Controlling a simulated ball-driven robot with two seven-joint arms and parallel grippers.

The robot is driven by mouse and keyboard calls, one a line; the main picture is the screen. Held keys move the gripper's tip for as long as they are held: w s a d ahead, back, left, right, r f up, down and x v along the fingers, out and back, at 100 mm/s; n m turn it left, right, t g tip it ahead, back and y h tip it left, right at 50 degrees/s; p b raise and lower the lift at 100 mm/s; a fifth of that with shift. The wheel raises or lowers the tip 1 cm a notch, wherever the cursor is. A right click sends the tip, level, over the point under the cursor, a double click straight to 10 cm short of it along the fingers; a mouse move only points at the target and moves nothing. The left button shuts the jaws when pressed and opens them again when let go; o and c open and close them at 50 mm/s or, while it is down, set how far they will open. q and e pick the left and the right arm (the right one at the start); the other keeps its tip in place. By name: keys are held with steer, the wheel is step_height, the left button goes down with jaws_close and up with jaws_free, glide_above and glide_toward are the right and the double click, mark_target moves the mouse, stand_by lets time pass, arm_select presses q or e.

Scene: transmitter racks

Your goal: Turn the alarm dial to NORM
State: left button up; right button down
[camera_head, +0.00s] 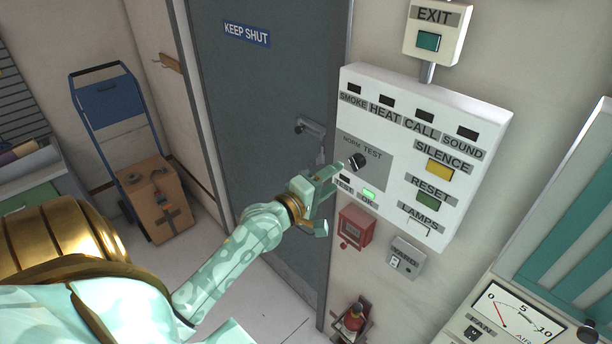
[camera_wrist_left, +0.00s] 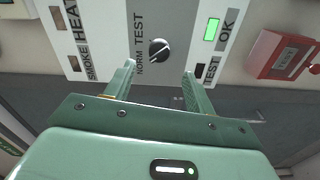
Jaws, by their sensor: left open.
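The alarm dial (camera_head: 357,162) is a small black round knob on a grey plate of the white alarm panel (camera_head: 475,130). The words NORM and TEST stand above it, NORM on the left. In the left wrist view the dial (camera_wrist_left: 159,50) shows a pale line across its face; I cannot tell for sure which word it points at. My left gripper (camera_head: 331,199) is open and empty, just in front of the panel and below left of the dial. In the left wrist view its fingers (camera_wrist_left: 159,72) stand apart, with the dial beyond the gap between them. My right gripper is not in view.
A lit green OK lamp (camera_head: 369,193), yellow SILENCE button (camera_head: 440,168) and green RESET button (camera_head: 428,203) are on the panel. A red box (camera_head: 355,227) and a grey switch box (camera_head: 406,259) sit below. A grey door (camera_head: 270,110) is at left.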

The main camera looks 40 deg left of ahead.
arm_select(q)
steer(key=s+b, duration=0.1)
steer(key=s, duration=0.8)
steer(key=shift+a+b, duration=0.3)
steer(key=shift+a, duration=0.05)
steer(key=shift+w, duration=0.1)
